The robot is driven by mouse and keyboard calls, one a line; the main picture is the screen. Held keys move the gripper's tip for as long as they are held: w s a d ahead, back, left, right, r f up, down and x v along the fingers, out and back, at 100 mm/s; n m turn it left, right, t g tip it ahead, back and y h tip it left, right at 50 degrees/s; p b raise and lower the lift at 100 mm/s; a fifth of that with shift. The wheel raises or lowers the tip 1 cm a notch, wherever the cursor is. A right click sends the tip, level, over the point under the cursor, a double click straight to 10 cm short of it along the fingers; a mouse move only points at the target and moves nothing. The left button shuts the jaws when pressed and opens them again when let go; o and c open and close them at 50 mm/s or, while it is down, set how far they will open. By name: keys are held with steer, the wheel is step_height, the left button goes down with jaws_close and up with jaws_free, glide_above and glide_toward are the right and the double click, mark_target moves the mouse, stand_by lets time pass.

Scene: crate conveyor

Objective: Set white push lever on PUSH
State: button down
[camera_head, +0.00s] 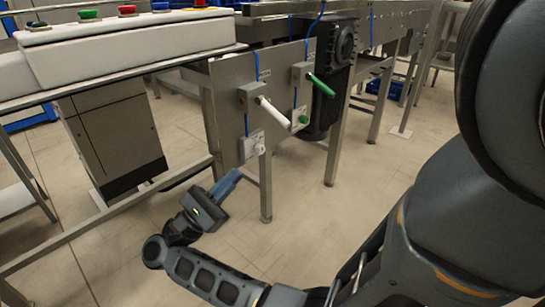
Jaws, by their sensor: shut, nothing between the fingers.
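The white push lever (274,113) sticks out of a small grey box (252,96) on a grey metal panel (232,80) under the conveyor. It slopes down to the right. A green lever (321,85) on a similar box is to its right.
A light console (120,50) with several coloured buttons stands at the upper left. A metal frame leg (265,185) and a low rail (110,212) are close to my gripper. A dark motor (333,70) is behind the green lever. Open tiled floor lies in front.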

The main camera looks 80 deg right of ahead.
mark_target(273, 112)
steer(key=s+d+r+m+y+p, duration=0.1)
steer(key=s+d+r+p, duration=0.5)
steer(key=s+r+p, duration=0.1)
steer(key=shift+s+r+g, duration=0.3)
steer(key=shift+s+r, duration=0.2)
steer(key=shift+r, duration=0.1)
